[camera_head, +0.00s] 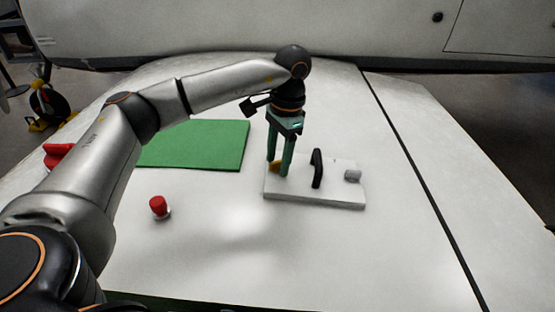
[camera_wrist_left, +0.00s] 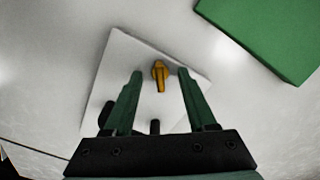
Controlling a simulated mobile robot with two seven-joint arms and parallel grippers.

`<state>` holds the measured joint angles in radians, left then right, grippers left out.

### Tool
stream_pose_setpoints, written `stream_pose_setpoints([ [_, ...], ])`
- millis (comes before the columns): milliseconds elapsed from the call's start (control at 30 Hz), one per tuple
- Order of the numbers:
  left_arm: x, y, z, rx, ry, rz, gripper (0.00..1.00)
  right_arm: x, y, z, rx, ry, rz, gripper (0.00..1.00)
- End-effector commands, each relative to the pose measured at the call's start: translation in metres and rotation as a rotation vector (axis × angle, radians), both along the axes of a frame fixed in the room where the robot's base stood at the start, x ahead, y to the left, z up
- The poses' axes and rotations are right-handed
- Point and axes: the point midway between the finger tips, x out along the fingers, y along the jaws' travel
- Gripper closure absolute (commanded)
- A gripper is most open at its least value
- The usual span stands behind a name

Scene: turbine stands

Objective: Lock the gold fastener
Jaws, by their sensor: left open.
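The gold fastener (camera_head: 275,166) sits at the left end of a white plate (camera_head: 315,199) on the table. It also shows in the left wrist view (camera_wrist_left: 160,74), standing on the plate with its narrow handle toward the gripper's base. My left gripper (camera_head: 279,173) has green fingers and points down over the plate's left end. In the left wrist view its open fingers (camera_wrist_left: 158,77) stand on either side of the fastener, with gaps on both sides. In the head view the fingers partly hide the fastener. My right gripper is in neither view.
A black handle (camera_head: 317,168) and a small grey knob (camera_head: 353,175) are on the same plate. A green mat (camera_head: 197,144) lies to the left. A red-topped button (camera_head: 158,207) stands on the white table (camera_head: 300,260). The table front is clear.

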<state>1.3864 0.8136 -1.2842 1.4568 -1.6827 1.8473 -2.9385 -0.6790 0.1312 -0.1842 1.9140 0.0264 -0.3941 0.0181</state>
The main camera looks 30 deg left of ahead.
Motion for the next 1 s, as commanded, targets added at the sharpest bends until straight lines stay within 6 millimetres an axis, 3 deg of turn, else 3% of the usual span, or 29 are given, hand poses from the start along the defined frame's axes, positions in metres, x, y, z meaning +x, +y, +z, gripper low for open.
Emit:
stream_pose_setpoints([
  [233,0.0,0.0,0.003,0.0,0.0,0.0,0.43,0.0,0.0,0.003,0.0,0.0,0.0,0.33],
  [800,0.006,-0.002,0.047,0.0,0.0,0.0,0.43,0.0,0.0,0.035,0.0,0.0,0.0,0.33],
  [1000,0.007,-0.003,0.05,0.0,0.0,0.0,0.43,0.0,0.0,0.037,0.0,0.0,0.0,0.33],
])
